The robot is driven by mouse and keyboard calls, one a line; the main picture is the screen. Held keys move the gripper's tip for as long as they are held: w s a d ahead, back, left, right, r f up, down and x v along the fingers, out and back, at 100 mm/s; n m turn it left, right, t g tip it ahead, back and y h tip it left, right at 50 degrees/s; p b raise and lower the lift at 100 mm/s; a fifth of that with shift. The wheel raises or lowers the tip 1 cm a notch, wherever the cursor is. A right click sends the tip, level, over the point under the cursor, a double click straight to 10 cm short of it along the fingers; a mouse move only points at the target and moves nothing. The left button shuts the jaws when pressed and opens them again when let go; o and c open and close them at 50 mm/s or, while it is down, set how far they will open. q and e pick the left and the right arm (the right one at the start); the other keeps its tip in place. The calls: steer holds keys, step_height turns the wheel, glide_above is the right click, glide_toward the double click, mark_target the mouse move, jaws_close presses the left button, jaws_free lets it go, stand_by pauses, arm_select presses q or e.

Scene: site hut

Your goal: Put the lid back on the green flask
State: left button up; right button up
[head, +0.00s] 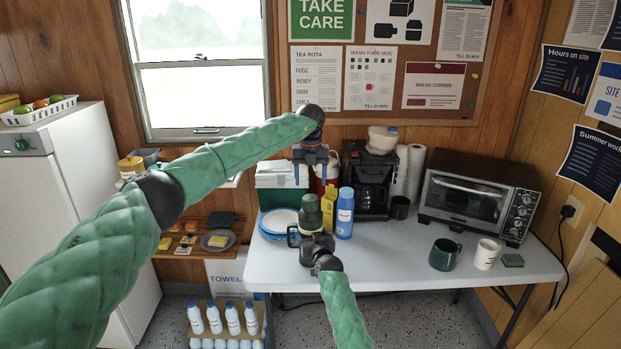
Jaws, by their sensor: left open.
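The green flask (311,213) stands upright near the front edge of the white table, a dark green bottle with a rounded top. I cannot tell whether that top is its lid, and I see no separate lid. My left gripper (311,174) points down above and behind the flask in the picture, jaws open and apart from it, with nothing seen between them. My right gripper (311,239) comes from below and overlaps the flask's lower body. It hides part of the flask, and I cannot tell whether its jaws are closed on it.
A blue bottle (345,214) and a yellow carton (328,206) stand close right of the flask. Blue and white plates (272,228) lie to its left. A coffee machine (368,185) is behind. A green mug (444,255) and white mug (486,254) stand right. The table's middle front is clear.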

mark_target(310, 198)
stand_by(0.3)
arm_select(q)
steer(key=shift+f, duration=4)
steer(key=shift+c, duration=0.3)
steer(key=c, duration=0.9)
steer(key=m, duration=0.5)
steer(key=shift+c, duration=0.2)
steer(key=o, duration=1.2)
steer(key=shift+c, duration=0.2)
